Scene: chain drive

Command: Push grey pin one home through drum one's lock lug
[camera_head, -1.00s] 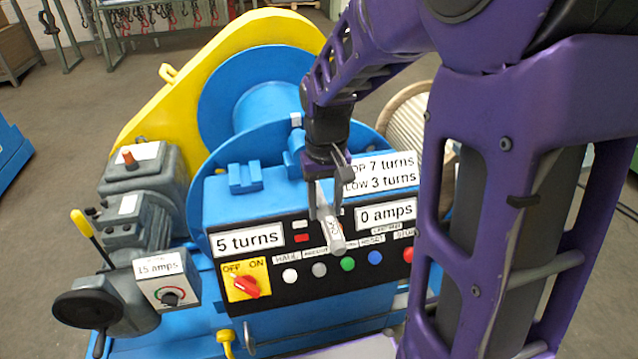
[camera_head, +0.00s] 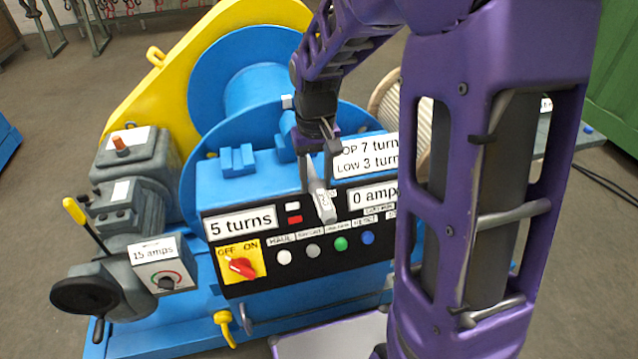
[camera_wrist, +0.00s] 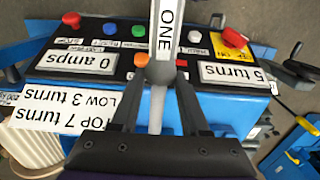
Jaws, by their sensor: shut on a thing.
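My gripper (camera_head: 320,170) is shut on grey pin one (camera_head: 322,203), which slants down in front of the control panel. In the wrist view the grey pin (camera_wrist: 165,35), marked ONE, stands between the two fingers and runs out of the top of the picture. The blue drum (camera_head: 250,78) with its large flanges stands behind the panel, to the left of my gripper. Blue lugs (camera_head: 238,160) sit on top of the panel housing, to the left of the gripper. I cannot tell which part is drum one's lock lug. The pin is apart from the lugs.
The control panel has a red OFF/ON switch (camera_head: 241,266), several buttons and a "5 turns" display (camera_head: 240,223). A gearbox with a black handwheel (camera_head: 90,297) stands at the left. A yellow guard (camera_head: 140,95) rises behind. A rope drum (camera_head: 385,100) is partly hidden by my arm.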

